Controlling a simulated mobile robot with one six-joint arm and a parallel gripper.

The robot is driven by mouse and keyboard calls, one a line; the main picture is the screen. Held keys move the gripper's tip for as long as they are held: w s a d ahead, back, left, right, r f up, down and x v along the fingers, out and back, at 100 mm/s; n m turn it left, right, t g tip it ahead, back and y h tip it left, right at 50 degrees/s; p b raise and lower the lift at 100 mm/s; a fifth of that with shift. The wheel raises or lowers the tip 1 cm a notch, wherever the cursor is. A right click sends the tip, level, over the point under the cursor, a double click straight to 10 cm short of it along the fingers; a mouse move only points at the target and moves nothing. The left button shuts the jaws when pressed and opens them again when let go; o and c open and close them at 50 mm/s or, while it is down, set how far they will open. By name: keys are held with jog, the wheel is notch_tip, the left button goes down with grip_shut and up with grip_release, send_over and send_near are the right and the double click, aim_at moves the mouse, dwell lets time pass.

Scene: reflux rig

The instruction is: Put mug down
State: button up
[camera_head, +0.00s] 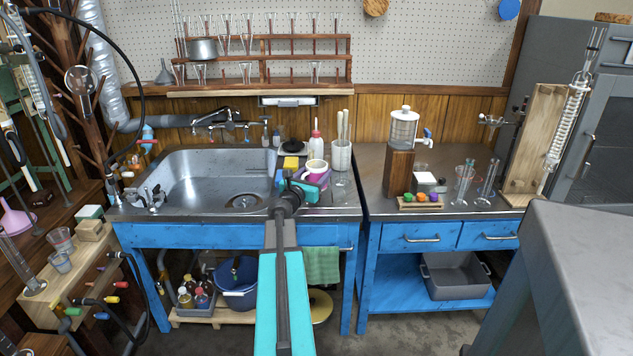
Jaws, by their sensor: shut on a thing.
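The mug (316,167) is white with a purple lower part and shows near the right end of the sink counter. My gripper (303,184) is shut on it from the front left. My gripper and wrist hide part of the mug, and its base is not clear. I cannot tell whether the mug touches the counter or is held just above it.
The sink (215,185) lies to the left, with a tap behind it. A yellow sponge (291,162), a white squeeze bottle (315,141) and a white utensil holder (341,155) stand close behind the mug. A dispenser (403,130) stands on the right counter.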

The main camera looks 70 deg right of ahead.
aim_at(316, 181)
jog(key=shift+w+d, duration=0.1)
jog(key=shift+d, duration=0.5)
jog(key=shift+a+f+b, duration=0.15)
jog(key=shift+f+b, duration=0.25)
jog(key=shift+f, duration=1.4)
jog(key=shift+f, duration=0.15)
jog(key=o, duration=1.4)
jog(key=shift+a+r, duration=0.2)
jog(key=shift+w+a, duration=0.2)
jog(key=shift+a, duration=2.75)
jog(key=shift+w+a, duration=0.15)
jog(key=shift+a, duration=2.75)
